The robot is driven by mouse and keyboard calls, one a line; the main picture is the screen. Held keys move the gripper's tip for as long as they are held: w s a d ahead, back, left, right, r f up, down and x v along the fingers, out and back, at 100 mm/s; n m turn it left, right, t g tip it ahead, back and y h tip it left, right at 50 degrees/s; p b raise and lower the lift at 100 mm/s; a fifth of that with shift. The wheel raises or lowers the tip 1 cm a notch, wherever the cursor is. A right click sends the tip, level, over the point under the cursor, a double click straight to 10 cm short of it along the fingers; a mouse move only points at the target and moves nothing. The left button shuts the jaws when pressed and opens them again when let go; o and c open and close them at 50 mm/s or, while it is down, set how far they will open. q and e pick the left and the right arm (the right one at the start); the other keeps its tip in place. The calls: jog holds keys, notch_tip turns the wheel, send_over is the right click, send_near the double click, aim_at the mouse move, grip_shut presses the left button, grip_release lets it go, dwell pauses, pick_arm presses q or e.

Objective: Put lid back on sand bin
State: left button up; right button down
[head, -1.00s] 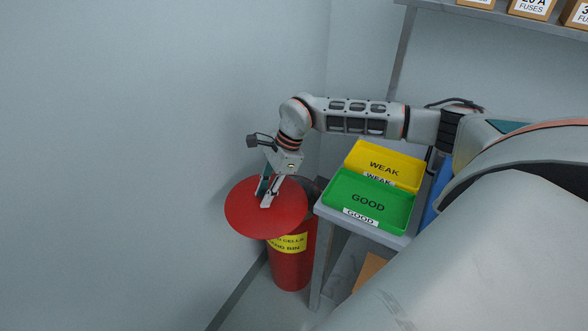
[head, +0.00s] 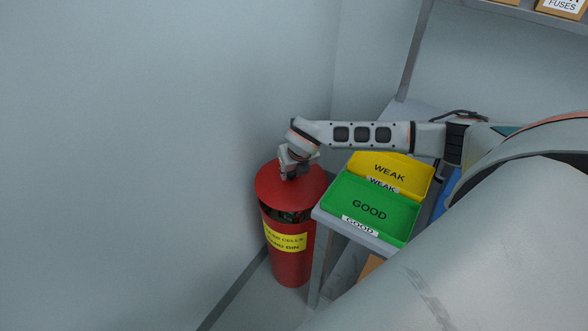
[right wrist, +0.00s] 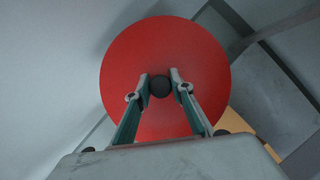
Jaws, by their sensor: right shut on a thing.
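The red sand bin (head: 291,268) stands on the floor between the wall and a grey table, with a yellow label on its front. The round red lid (head: 275,185) is above the bin's mouth. A dark gap shows between lid and rim at the front, so the lid is not flat down on the bin. My right gripper (head: 291,172) is above the lid, shut on its dark round knob (right wrist: 160,87). In the right wrist view the lid (right wrist: 165,45) fills the middle and hides the bin. My left gripper is not in view.
The grey table (head: 348,229) stands close to the right of the bin. It bears a green GOOD tray (head: 392,221) and a yellow WEAK tray (head: 411,169). The wall (head: 150,150) is close on the left. A shelf with fuse boxes (head: 560,8) is at the upper right.

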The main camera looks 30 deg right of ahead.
aim_at(292, 182)
jog(key=shift+d+f, duration=0.1)
jog(key=shift+f, duration=0.1)
notch_tip(292, 182, down, 4)
jog(key=b, duration=0.3)
jog(key=shift+f+b, duration=0.35)
jog(key=shift+f, duration=0.6)
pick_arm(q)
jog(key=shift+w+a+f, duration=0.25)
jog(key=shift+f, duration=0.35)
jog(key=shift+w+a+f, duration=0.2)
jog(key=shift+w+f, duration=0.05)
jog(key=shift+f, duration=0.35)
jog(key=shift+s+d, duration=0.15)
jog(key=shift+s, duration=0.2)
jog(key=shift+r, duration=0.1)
pick_arm(e)
jog(key=shift+w, duration=0.1)
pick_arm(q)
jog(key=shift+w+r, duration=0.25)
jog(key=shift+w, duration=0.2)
